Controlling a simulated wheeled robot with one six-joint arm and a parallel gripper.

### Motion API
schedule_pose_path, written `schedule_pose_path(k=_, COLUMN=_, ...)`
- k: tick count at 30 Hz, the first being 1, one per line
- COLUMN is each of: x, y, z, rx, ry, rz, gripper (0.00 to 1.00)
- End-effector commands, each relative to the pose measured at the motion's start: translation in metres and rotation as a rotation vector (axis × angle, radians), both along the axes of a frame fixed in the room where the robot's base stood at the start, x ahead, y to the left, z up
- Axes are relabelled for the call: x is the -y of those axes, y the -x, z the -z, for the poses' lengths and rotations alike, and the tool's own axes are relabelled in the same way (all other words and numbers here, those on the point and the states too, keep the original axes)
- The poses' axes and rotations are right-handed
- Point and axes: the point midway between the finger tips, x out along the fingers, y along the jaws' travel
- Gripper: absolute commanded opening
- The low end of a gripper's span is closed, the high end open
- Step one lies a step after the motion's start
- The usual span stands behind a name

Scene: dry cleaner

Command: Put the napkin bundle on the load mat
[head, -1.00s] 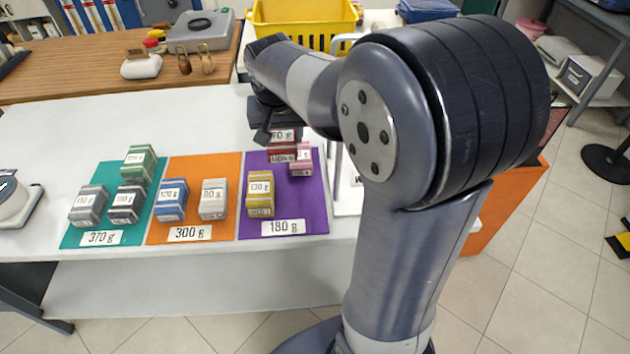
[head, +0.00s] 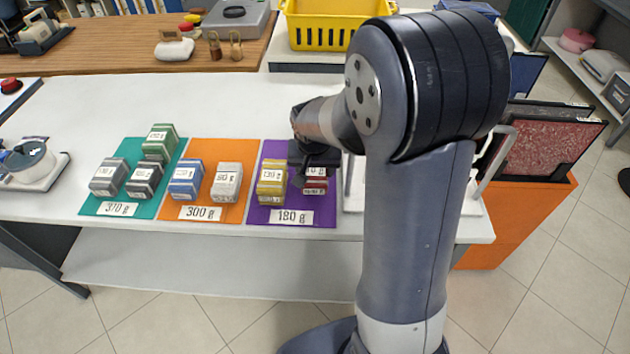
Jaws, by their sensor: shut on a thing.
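Several small labelled bundles sit on three coloured mats on the white counter. My gripper (head: 311,165) points down over the right part of the purple mat (head: 262,216), marked 180 g. It is shut on a dark red bundle (head: 316,184), low at the mat's front right. The gripper hides part of it, and I cannot tell whether it touches the mat. A yellow bundle (head: 271,182) stands just left of it. The pink bundle is hidden behind my gripper. I cannot tell which mat is the load mat.
The orange mat (head: 226,150) holds a blue bundle (head: 187,180) and a grey-white one (head: 227,182). The teal mat (head: 90,207) holds a green bundle (head: 159,142) and two grey ones. A scale (head: 30,165) stands left. The counter behind the mats is clear.

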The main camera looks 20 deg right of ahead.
Motion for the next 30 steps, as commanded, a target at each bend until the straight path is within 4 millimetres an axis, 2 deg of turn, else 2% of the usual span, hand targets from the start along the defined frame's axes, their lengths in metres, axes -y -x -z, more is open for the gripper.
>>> schedule_pose_path(k=6, x=0.000, y=0.001, z=0.033, rx=-0.007, ry=0.001, rz=0.000, gripper=0.33)
schedule_pose_path(k=9, x=0.000, y=0.001, z=0.043, rx=-0.004, ry=0.000, rz=-0.001, gripper=0.33)
schedule_pose_path(k=22, x=0.000, y=0.000, z=0.050, rx=-0.001, ry=0.000, rz=0.000, gripper=0.33)
schedule_pose_path(k=23, x=0.000, y=0.000, z=0.048, rx=-0.001, ry=0.000, rz=0.000, gripper=0.58)
schedule_pose_path(k=30, x=0.000, y=0.001, z=0.048, rx=-0.001, ry=0.000, rz=0.000, gripper=0.77)
